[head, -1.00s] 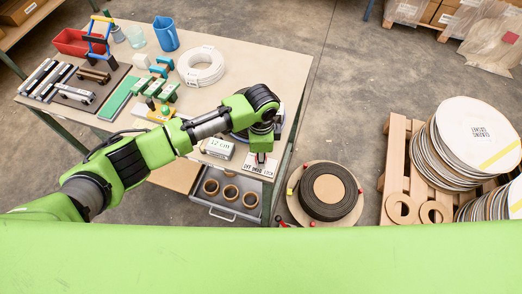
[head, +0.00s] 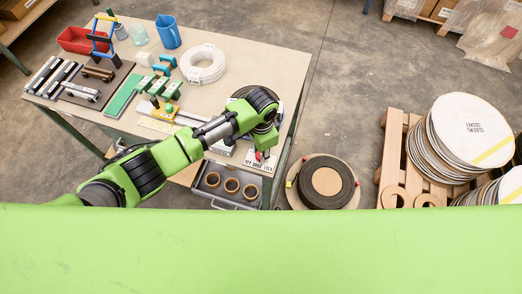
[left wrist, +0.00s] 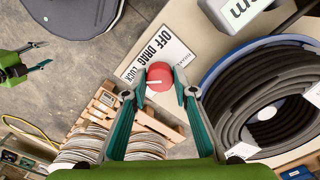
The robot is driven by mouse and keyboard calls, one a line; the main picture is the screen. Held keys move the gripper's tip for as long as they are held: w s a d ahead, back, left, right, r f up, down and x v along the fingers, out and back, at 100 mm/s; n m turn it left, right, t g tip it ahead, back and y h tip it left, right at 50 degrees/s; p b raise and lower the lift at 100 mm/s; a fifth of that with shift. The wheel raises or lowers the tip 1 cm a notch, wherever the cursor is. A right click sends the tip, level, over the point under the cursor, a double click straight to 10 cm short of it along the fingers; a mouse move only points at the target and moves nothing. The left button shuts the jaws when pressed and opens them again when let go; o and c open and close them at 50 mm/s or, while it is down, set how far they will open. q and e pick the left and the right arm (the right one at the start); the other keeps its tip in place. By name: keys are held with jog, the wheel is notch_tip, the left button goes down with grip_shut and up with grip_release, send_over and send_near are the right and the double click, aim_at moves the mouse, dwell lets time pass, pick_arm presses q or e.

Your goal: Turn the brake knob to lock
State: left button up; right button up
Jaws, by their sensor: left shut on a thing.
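The red brake knob (left wrist: 160,77) sits beside a white label card (left wrist: 160,52) reading OFF, DRAG, LOCK. A pale mark shows on the knob's face, but I cannot tell which word it points to. My left gripper (left wrist: 160,70) is shut on the knob, one finger on each side. In the head view my left gripper (head: 261,154) reaches down over the table's right front corner and hides most of the knob. The card (head: 259,162) shows just below it.
A dark coil (left wrist: 270,115) lies close beside the card. Below the table corner an open drawer (head: 213,200) holds cardboard rings. A round black reel (head: 347,183) stands on the floor to the right, before a pallet (head: 391,150) with stacked discs. Tools crowd the table's left.

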pick_arm(q)
jog(key=o, duration=1.1)
notch_tip(320, 180, up, 12)
jog(key=shift+r, duration=0.1)
dwell(0.4)
